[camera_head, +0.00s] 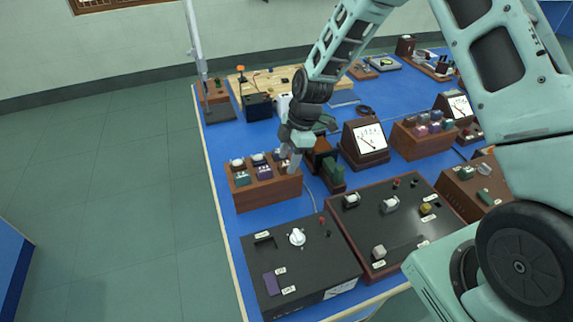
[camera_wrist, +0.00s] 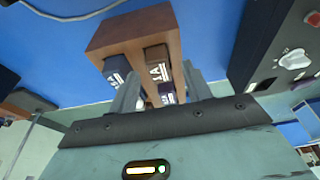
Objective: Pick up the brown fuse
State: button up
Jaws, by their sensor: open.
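A wooden fuse block (camera_head: 265,193) stands near the left edge of the blue bench, with a row of labelled fuses in it. A green fuse (camera_head: 241,177) is at its left and a purple fuse (camera_head: 263,171) in the middle. A third, brownish fuse (camera_head: 283,167) at its right end is partly hidden by my gripper (camera_head: 291,160). In the wrist view, my gripper (camera_wrist: 161,84) is open, its fingers on either side of a dark labelled fuse (camera_wrist: 157,68) on the wooden block (camera_wrist: 130,35). I cannot tell its colour for sure, or whether the fingers touch it.
A black control box (camera_head: 299,265) with a white knob stands in front of the block. A dark circuit panel (camera_head: 375,220) is to its right, and a meter (camera_head: 367,143) and another fuse block (camera_head: 418,143) stand further right. The floor left of the bench is clear.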

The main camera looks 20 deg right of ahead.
aim_at(288, 163)
jog(key=shift+a+f, duration=0.1)
jog(key=shift+f, duration=0.35)
jog(key=shift+c, duration=0.3)
jog(key=c, duration=1)
jog(key=shift+r, duration=0.15)
notch_tip(288, 163, up, 13)
